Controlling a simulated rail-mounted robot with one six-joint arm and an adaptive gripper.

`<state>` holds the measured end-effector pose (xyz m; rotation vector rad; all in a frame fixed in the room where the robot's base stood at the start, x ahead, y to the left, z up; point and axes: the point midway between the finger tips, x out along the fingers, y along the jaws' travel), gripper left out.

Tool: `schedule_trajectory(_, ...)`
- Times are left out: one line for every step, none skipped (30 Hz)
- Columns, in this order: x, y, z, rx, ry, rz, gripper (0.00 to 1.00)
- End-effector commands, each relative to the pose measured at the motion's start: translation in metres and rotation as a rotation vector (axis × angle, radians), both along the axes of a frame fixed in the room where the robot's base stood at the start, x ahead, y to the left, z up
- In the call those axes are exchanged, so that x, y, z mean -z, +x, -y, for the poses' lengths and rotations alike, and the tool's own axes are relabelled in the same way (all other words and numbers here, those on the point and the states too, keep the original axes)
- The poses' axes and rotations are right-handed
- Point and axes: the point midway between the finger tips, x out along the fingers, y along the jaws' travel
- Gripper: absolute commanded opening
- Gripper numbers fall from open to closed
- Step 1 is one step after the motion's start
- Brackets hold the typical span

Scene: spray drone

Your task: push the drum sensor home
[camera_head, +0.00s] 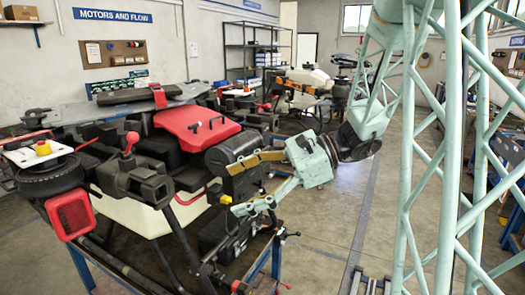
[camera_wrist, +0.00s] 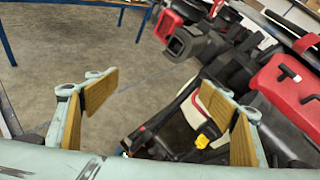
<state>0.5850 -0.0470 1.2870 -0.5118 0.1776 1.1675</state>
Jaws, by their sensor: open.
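The spray drone (camera_head: 150,215) stands on a blue-legged stand, with a red cover (camera_head: 197,127) on its black and white body. My gripper (camera_head: 238,187) is at the drone's right side. Its yellow-padded fingers (camera_wrist: 158,85) are wide apart with nothing between them. A small yellow plug-like part (camera_head: 225,199) sits low on the drone's side, just left of the fingers; it also shows in the wrist view (camera_wrist: 205,136), beside the right finger. I cannot tell for sure whether this is the drum sensor, or how far in it sits. The right finger partly hides the drone's body behind it.
Black tubing and frame parts (camera_head: 215,272) lie below the gripper. A second drone (camera_head: 308,80) stands behind.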

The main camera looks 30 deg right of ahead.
Motion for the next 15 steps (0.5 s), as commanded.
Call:
schedule_trajectory(0.0,0.007,0.011,0.028,0.027,-0.007,0.75)
schedule_trajectory(-0.001,0.012,0.016,0.045,0.042,-0.008,0.75)
schedule_trajectory(-0.001,0.017,0.024,0.066,0.064,-0.011,0.75)
schedule_trajectory(-0.002,0.022,0.03,0.084,0.08,-0.011,0.75)
schedule_trajectory(-0.002,0.026,0.037,0.102,0.095,-0.012,0.75)
schedule_trajectory(-0.002,0.032,0.045,0.123,0.116,-0.013,0.75)
schedule_trajectory(-0.003,0.036,0.051,0.14,0.132,-0.014,0.75)
schedule_trajectory(-0.003,0.04,0.058,0.156,0.147,-0.014,0.75)
schedule_trajectory(-0.002,0.045,0.067,0.18,0.168,-0.016,0.75)
schedule_trajectory(-0.002,0.048,0.074,0.195,0.183,-0.016,0.75)
schedule_trajectory(-0.002,0.052,0.081,0.213,0.199,-0.017,0.75)
schedule_trajectory(-0.002,0.057,0.091,0.235,0.22,-0.017,0.75)
schedule_trajectory(-0.002,0.06,0.098,0.253,0.235,-0.017,0.75)
schedule_trajectory(-0.001,0.064,0.106,0.269,0.25,-0.017,0.75)
schedule_trajectory(-0.001,0.068,0.116,0.293,0.27,-0.016,0.75)
